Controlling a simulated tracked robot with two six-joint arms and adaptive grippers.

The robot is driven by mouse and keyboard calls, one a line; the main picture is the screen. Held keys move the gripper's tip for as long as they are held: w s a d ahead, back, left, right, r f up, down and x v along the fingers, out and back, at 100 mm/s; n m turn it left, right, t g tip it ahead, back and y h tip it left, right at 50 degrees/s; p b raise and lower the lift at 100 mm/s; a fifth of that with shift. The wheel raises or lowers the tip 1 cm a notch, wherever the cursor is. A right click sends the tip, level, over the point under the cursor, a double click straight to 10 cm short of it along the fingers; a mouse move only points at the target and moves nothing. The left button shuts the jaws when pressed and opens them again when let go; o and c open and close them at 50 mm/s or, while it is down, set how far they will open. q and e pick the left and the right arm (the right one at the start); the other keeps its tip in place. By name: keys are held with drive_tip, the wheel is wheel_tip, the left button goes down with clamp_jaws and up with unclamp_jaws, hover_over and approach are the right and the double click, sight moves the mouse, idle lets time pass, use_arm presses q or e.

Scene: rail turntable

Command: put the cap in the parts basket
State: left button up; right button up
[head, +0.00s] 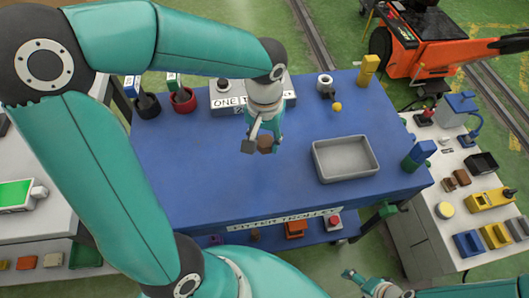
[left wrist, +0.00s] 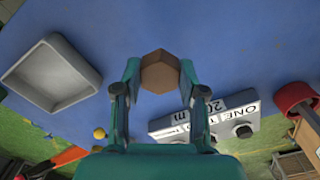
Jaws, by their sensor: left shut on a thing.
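The cap, a brown hexagonal piece (head: 265,144), is held between the fingertips of my left gripper (head: 261,138), above the blue table. In the left wrist view the cap (left wrist: 160,72) sits between the two teal fingers of the left gripper (left wrist: 160,78), which is shut on it. The parts basket appears to be the shallow grey tray (head: 345,178) on the table, right of the gripper. The tray's inside looks empty; it also shows at the left of the left wrist view (left wrist: 62,100). My right gripper (head: 378,284) shows partly at the bottom edge; its jaws are unclear.
The blue table (head: 190,180) is clear between gripper and tray. A labelled grey box (head: 228,98), a red pot (head: 183,100) and a dark pot (head: 148,105) stand at the back. A yellow ball (head: 337,106) lies behind the tray. A white side bench (head: 445,235) holds several parts.

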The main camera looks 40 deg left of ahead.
sight(265, 162)
use_arm(q)
drive_tip(key=shift+f, duration=3.2)
drive_tip(key=shift+f+b, duration=0.15)
drive_tip(key=shift+b, duration=0.15)
drive_tip(key=o, duration=1.1)
wheel_tip(265, 162, up, 11)
drive_tip(key=shift+r+p, duration=0.15)
drive_tip(key=shift+p, duration=0.4)
drive_tip(key=shift+r, duration=0.55)
